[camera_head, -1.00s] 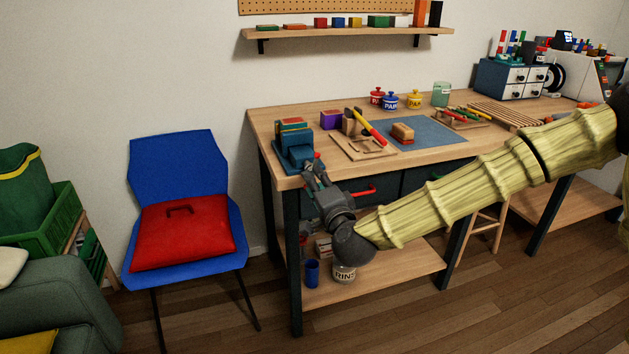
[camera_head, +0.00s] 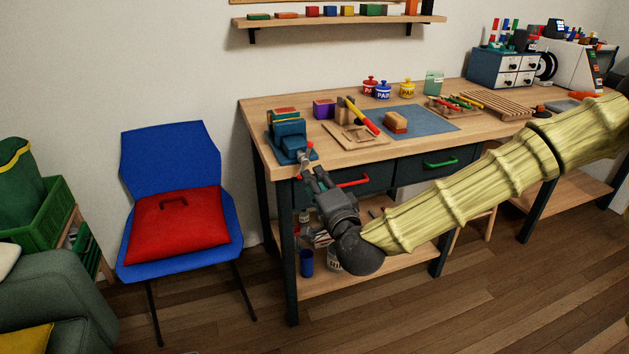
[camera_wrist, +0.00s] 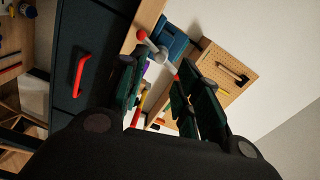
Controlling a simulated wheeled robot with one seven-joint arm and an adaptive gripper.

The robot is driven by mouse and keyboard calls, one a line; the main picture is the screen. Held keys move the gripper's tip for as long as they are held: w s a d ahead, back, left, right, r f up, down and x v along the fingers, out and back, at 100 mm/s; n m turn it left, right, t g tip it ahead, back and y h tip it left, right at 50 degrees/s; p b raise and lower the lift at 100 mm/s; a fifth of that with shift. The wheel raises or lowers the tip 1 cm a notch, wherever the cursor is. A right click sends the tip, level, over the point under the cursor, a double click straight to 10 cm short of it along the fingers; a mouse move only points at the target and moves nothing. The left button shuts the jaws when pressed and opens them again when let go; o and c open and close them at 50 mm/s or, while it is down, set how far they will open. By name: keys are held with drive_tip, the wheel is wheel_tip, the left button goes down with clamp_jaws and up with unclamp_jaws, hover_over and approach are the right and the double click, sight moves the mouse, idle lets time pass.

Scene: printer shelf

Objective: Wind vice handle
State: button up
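The blue vice (camera_head: 288,130) stands on the left front corner of the workbench. Its grey handle bar with red ball ends faces the front. In the wrist view the vice (camera_wrist: 170,40) is at the top centre, and its handle (camera_wrist: 153,46) runs slantwise from one red ball at upper left to another between my fingers' directions. My gripper (camera_head: 305,168) is just in front of and below the vice. In the wrist view my gripper (camera_wrist: 156,85) has its two dark green fingers apart with nothing held between them. The handle appears beyond the fingertips; exact contact cannot be told.
A drawer with a red handle (camera_head: 352,181) is right beside my gripper under the bench top. A wooden tray (camera_head: 356,137) with a hammer and a blue mat (camera_head: 430,118) lie right of the vice. A blue chair (camera_head: 170,160) with a red cushion stands left.

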drive_tip(key=shift+v, duration=1.25)
drive_tip(key=shift+r, duration=0.1)
wheel_tip(320, 180, up, 10)
idle(0.4)
